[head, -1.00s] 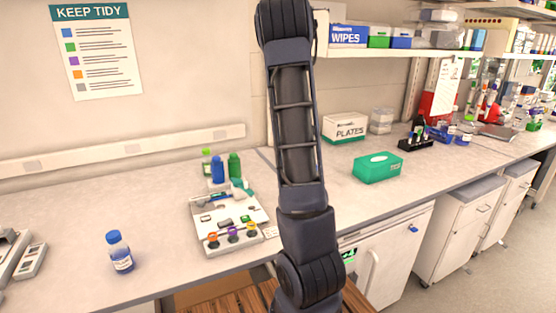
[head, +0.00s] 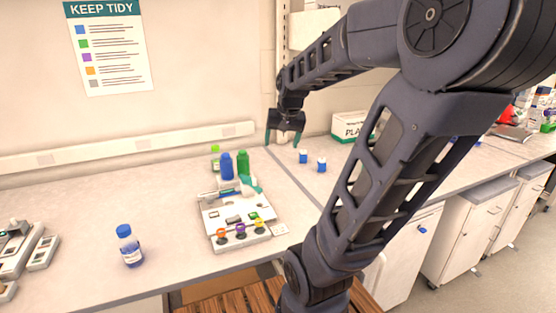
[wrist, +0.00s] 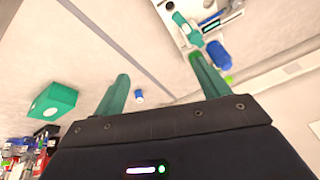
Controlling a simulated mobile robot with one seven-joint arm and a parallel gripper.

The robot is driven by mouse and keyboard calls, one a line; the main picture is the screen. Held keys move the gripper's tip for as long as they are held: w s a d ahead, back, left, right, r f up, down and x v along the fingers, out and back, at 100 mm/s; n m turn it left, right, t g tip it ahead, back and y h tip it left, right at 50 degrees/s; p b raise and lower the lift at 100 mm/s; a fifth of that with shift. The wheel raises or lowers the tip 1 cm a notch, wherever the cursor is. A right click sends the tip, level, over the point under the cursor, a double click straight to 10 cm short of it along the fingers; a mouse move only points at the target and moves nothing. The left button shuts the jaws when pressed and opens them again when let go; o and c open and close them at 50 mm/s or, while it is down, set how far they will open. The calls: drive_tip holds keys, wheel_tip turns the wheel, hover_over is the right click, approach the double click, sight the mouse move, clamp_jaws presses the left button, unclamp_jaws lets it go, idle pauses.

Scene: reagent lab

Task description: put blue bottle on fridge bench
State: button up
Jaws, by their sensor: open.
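A blue bottle (head: 227,167) stands upright on the left bench beside a green bottle (head: 243,163), behind the white tray. In the wrist view the blue bottle (wrist: 219,54) is at upper right, near one finger. A clear bottle with a blue cap and bluish contents (head: 130,247) stands alone at front left. My gripper (head: 283,140) is open and empty, above the bench to the right of the blue bottle; its two fingers (wrist: 160,88) are spread. The bench section right of the seam (head: 300,185) is partly hidden by my arm; which section is the fridge bench is not clear.
A white tray (head: 212,216) with coloured pieces lies in front of the bottles. Two small blue-capped containers (head: 303,157) (head: 321,165) stand right of the seam. A green box (wrist: 53,101) shows in the wrist view. Bare bench lies around the clear bottle.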

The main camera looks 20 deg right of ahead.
drive_tip(key=s+a+n, duration=0.3)
drive_tip(key=s+a, duration=0.3)
drive_tip(key=s, duration=0.5)
drive_tip(key=shift+s+a+f+n, duration=0.2)
drive_tip(key=shift+s+f+n, duration=0.05)
drive_tip(key=shift+s+n, duration=0.15)
